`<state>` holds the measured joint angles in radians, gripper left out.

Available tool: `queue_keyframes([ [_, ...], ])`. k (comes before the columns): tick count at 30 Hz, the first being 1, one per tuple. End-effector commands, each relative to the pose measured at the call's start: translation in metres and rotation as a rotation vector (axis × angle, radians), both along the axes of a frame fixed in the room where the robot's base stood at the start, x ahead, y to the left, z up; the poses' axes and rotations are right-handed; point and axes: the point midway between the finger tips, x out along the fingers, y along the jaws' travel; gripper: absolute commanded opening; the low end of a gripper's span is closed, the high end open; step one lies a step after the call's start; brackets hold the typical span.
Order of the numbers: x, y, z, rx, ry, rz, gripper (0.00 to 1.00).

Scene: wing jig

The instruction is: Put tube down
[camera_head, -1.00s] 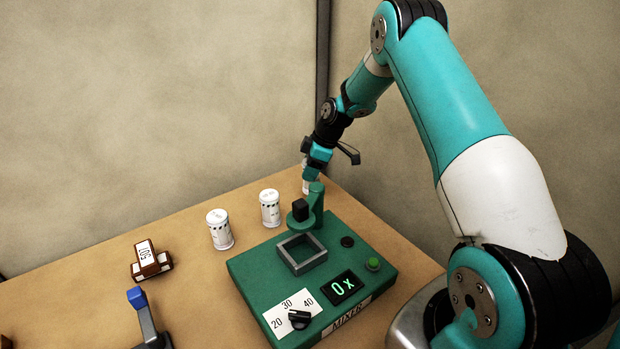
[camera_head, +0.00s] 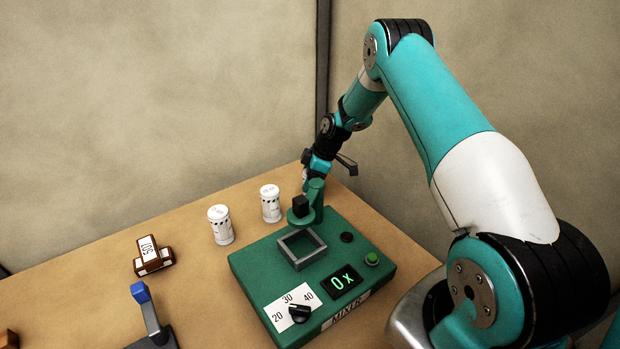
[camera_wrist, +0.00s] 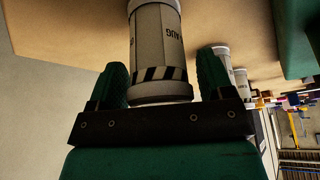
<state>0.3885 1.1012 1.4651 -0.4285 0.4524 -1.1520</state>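My gripper (camera_wrist: 162,80) has one dark green finger on each side of a white tube (camera_wrist: 160,45) with black lettering and a striped band. It looks shut on the tube, though a thin gap seems to show beside the right finger. In the head view my gripper (camera_head: 318,168) is low at the table's far corner, behind the green mixer. Only a small white part of the tube shows there, beside the gripper. I cannot tell whether its base touches the table.
Two white tubes, one nearer (camera_head: 221,225) and one farther (camera_head: 270,204), stand left of the green mixer (camera_head: 250,270). The mixer's post (camera_head: 316,200) rises close to my gripper. A brown block labelled 501 (camera_head: 150,255) and a blue-tipped lever (camera_head: 145,308) lie left. Bare table (camera_head: 100,260) lies left.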

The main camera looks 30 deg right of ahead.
Motion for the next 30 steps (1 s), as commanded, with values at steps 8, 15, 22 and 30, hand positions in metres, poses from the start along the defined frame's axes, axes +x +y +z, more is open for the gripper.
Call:
queue_keyframes([
  [8,0.000,-0.002,0.006,0.000,-0.002,-0.001,0.74],
  [15,-0.010,-0.017,0.046,-0.003,-0.006,-0.002,0.74],
  [22,-0.020,-0.031,0.090,-0.003,-0.004,-0.002,0.74],
  [30,-0.028,-0.024,0.123,0.003,0.005,-0.004,0.74],
])
